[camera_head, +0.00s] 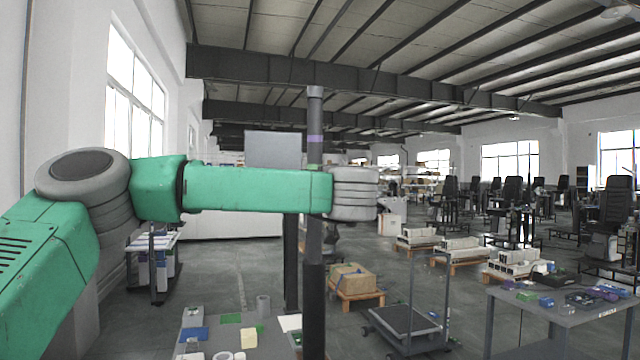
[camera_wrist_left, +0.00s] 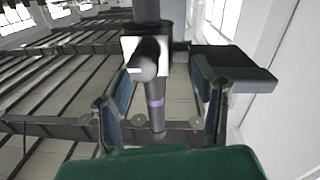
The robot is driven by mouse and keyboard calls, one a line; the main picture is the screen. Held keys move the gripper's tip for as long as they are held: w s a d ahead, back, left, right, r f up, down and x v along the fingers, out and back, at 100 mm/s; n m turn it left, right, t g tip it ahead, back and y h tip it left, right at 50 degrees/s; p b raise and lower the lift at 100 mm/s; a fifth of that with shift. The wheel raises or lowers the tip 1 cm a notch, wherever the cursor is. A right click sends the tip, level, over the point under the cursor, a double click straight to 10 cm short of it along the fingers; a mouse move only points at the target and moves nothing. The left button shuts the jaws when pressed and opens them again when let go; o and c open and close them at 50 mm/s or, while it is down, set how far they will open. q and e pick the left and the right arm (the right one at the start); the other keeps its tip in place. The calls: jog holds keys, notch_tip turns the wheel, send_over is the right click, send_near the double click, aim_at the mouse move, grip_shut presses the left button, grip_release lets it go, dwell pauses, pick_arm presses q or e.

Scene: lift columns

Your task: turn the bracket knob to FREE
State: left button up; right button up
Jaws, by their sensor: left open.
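The column (camera_head: 314,125) stands upright in the head view, with a purple band; my green left arm crosses in front of it and hides the bracket and knob. In the left wrist view the picture is upside down. There the column (camera_wrist_left: 156,118) runs up the middle. A white plate (camera_wrist_left: 130,46) sits on it, with a dark rounded knob (camera_wrist_left: 147,64) in front. My left gripper (camera_wrist_left: 162,82) is open, its two fingers on either side of the knob, apparently not touching it. No FREE marking can be read. My right gripper is not in view.
A grey panel (camera_head: 273,149) stands left of the column. A low table with small items (camera_head: 215,322) is below. A cart (camera_head: 405,322) and a workbench (camera_head: 560,308) stand to the right. In the left wrist view, a dark box-like part (camera_wrist_left: 235,66) lies close to the right finger.

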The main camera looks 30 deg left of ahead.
pick_arm(q)
jog(key=w, duration=0.2)
jog(key=w+r+p, duration=0.1)
jog(key=w, duration=0.1)
jog(key=shift+w+d+r, duration=0.1)
jog(key=shift+w+r, duration=0.05)
jog(key=shift+w, duration=0.1)
jog(key=a, duration=0.1)
jog(key=a+f, duration=0.1)
jog(key=a, duration=0.1)
jog(key=shift+w+a, duration=0.1)
jog(key=shift+a, duration=0.15)
jog(key=c, duration=0.6)
jog(key=shift+a, duration=0.1)
jog(key=shift+c, duration=1.1)
jog(key=shift+d+r, duration=0.1)
jog(key=shift+d, duration=0.5)
jog(key=shift+d+r, duration=0.1)
jog(key=shift+d, duration=0.3)
jog(key=c, duration=0.3)
jog(key=shift+a, duration=0.1)
jog(key=shift+c, duration=0.2)
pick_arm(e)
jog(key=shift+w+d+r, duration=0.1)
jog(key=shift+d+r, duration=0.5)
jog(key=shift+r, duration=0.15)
